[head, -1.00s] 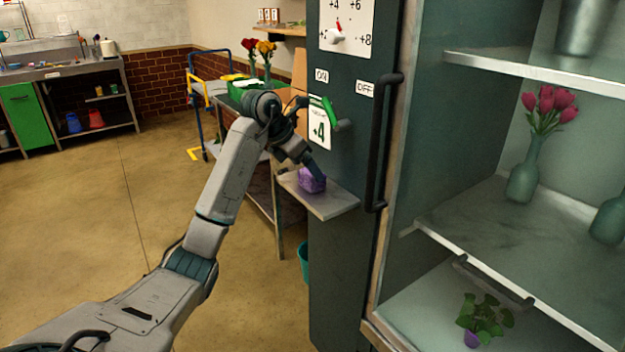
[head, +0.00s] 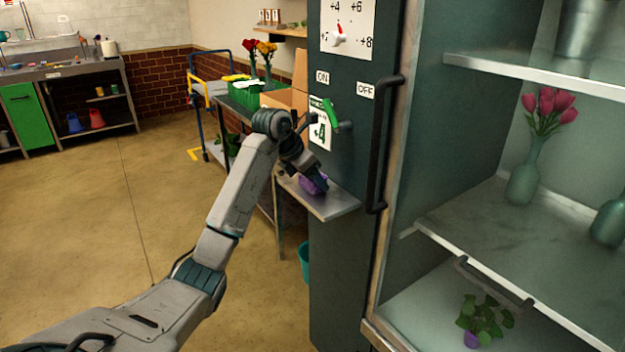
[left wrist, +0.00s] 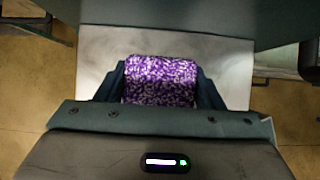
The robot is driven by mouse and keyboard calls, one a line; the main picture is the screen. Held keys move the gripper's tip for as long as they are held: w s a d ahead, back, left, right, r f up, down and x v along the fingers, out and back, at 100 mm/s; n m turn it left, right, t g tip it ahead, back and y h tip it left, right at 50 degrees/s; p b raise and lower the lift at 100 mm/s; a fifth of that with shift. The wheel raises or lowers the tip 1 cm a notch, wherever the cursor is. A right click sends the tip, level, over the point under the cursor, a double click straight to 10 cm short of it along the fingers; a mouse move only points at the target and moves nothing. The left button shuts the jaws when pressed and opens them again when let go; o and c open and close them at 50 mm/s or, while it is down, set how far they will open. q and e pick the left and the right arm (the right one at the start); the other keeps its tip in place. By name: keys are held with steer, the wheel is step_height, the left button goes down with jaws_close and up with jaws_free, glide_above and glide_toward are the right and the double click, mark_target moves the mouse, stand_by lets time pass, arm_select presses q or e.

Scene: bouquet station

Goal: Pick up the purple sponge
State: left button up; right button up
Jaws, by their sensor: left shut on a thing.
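The purple sponge (head: 313,184) is at the small metal shelf (head: 335,207) on the side of the dark cabinet. My left gripper (head: 313,180) reaches down over it and partly hides it in the head view. In the left wrist view the mottled purple sponge (left wrist: 160,80) sits between the two dark fingers (left wrist: 160,88), which are shut on its sides. The pale shelf (left wrist: 95,55) shows behind and beside it. I cannot tell whether the sponge still touches the shelf. My right gripper is not in view.
The dark cabinet (head: 340,250) stands right beside the shelf, with a green lever (head: 332,116) above it and a long black handle (head: 384,145). A workbench with a green crate (head: 245,98) and flowers is behind. The floor (head: 80,220) at left is open.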

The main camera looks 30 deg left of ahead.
arm_select(q)
steer(key=shift+r, duration=0.1)
